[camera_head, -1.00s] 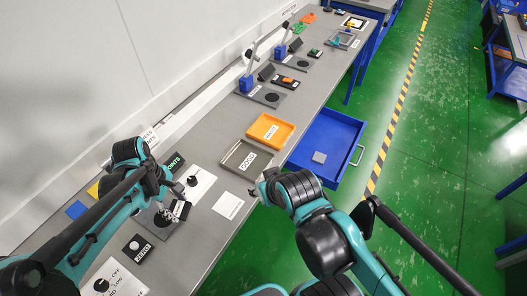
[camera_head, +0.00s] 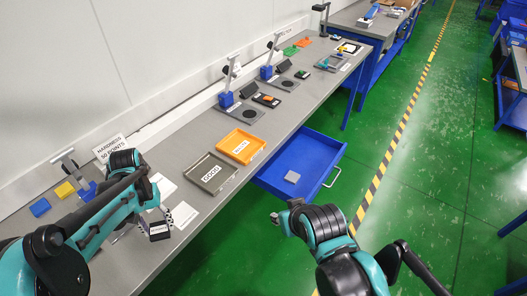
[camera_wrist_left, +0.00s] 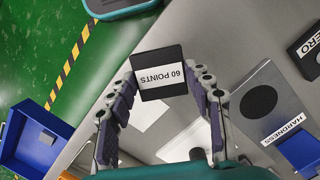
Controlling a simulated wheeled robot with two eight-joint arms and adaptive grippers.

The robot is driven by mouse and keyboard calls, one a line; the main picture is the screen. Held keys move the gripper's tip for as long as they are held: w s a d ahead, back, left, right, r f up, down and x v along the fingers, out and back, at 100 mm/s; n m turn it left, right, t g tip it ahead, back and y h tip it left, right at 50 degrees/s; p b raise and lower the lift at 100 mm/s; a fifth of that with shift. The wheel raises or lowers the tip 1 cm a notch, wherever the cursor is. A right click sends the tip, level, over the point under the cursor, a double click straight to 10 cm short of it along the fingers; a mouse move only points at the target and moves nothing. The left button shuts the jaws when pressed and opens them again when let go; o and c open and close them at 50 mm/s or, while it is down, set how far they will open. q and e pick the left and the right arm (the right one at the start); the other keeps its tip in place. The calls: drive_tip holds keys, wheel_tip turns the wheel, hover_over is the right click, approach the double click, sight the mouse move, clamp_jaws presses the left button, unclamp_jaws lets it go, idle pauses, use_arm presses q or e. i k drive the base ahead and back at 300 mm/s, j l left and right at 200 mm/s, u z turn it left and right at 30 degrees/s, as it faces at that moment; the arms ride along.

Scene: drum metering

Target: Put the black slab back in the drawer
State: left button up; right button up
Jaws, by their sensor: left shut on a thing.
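The black slab (camera_head: 159,236) has a white label, which reads "60 POINTS" in the left wrist view (camera_wrist_left: 158,62). My left gripper (camera_head: 157,222) is shut on it and holds it over the near part of the bench, with a finger at each side in the left wrist view (camera_wrist_left: 164,80). The blue drawer (camera_head: 318,166) stands pulled open from the bench, to the right of the slab and farther off. A small grey slab (camera_head: 292,177) lies in it. My right gripper (camera_head: 275,218) is beside the bench, short of the drawer; its fingers are too small to read.
A grey "GOODS" tray (camera_head: 226,183) and an orange tray (camera_head: 241,146) stand on the bench between the slab and the drawer. A hardness tester plate (camera_wrist_left: 258,101) and a black "ZERO" block (camera_wrist_left: 306,52) show in the left wrist view. Green floor beside the drawer is clear.

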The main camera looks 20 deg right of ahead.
sight(293, 167)
drive_tip(key=l, duration=0.5)
drive_tip(key=i+l+z, duration=0.1)
drive_tip(key=l, duration=0.4)
drive_tip(key=l+z, duration=0.1)
drive_tip(key=l, duration=0.35)
drive_tip(key=i+l, duration=0.15)
drive_tip(key=l, duration=0.35)
drive_tip(key=l+z, duration=0.1)
drive_tip(key=l, duration=0.4)
drive_tip(key=i+l, duration=0.15)
drive_tip(key=l, duration=0.3)
drive_tip(key=i+l+z, duration=0.1)
drive_tip(key=l, duration=0.4)
